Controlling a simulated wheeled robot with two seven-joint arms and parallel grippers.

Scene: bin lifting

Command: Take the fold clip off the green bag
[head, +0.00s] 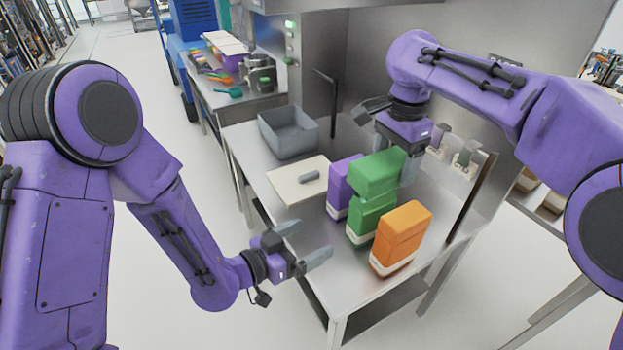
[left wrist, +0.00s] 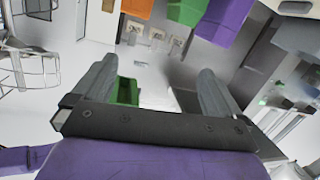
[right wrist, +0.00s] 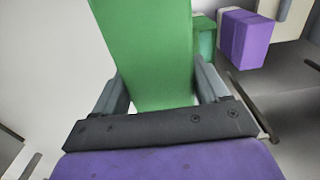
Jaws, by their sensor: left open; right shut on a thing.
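The green bag (head: 371,216) stands on the steel table between the purple and orange bags. Its upper part (head: 375,176) sits offset above the lower part. My right gripper (head: 408,170) is shut on the upper part, which fills the space between its fingers in the right wrist view (right wrist: 150,60). No clip shows on the bag's visible faces. My left gripper (head: 305,244) is open and empty by the table's left front edge, apart from the bags; its spread fingers show in the left wrist view (left wrist: 157,85).
The purple bag (head: 342,186) stands behind left of the green one, the orange bag (head: 401,238) in front right. The pale board (head: 285,186) and a grey bin (head: 288,132) are further back left. A steel wall bounds the table's far right side.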

